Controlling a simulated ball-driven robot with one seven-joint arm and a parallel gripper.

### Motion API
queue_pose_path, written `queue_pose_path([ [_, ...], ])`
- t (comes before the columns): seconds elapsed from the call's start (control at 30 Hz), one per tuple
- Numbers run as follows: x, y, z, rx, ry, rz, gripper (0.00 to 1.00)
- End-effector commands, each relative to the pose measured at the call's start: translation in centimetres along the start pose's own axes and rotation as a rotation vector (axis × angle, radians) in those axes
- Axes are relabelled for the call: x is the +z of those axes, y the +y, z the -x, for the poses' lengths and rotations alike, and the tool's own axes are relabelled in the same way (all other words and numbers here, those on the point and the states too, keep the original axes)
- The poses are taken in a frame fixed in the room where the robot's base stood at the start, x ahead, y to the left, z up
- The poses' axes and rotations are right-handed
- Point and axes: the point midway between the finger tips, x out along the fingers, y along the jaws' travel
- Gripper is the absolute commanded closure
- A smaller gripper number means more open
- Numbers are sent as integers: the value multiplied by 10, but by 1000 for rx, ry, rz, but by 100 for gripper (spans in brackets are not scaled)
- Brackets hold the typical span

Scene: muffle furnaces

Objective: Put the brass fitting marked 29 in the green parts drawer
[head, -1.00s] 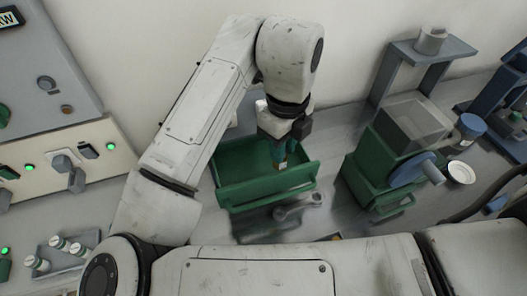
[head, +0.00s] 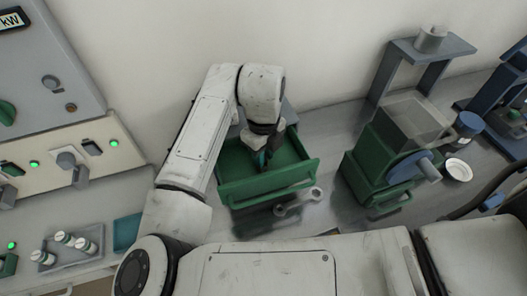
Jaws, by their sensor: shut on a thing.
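The green parts drawer (head: 300,163) stands open on the bench in the middle of the head view, its front panel facing me. The mark 29 cannot be read. I cannot tell whether the fitting touches the drawer floor.
A wrench (head: 298,203) lies just in front of the drawer. A green machine (head: 371,165) with a clear hopper stands to the right, near a small white dish (head: 457,168). A tray of vials (head: 68,250) and a control panel (head: 62,150) are at left.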

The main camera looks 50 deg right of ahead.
Motion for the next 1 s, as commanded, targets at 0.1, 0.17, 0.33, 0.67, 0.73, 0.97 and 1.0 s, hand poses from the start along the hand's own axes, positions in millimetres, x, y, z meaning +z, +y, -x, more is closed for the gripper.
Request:
queue_pose_path([
  [0.1, 0, 0, 0, 0, 0, 0, 100],
  [0.17, 0, 0, -2, 0, 0, 0, 100],
  [0.33, 0, 0, -3, 0, 0, 0, 65],
  [0.67, 0, 0, -2, 0, 0, 0, 50],
  [0.73, 0, 0, -2, 0, 0, 0, 50],
  [0.97, 1, 0, 19, 0, -3, -2, 50],
  [1.0, 1, 0, 26, 1, -3, -2, 50],
])
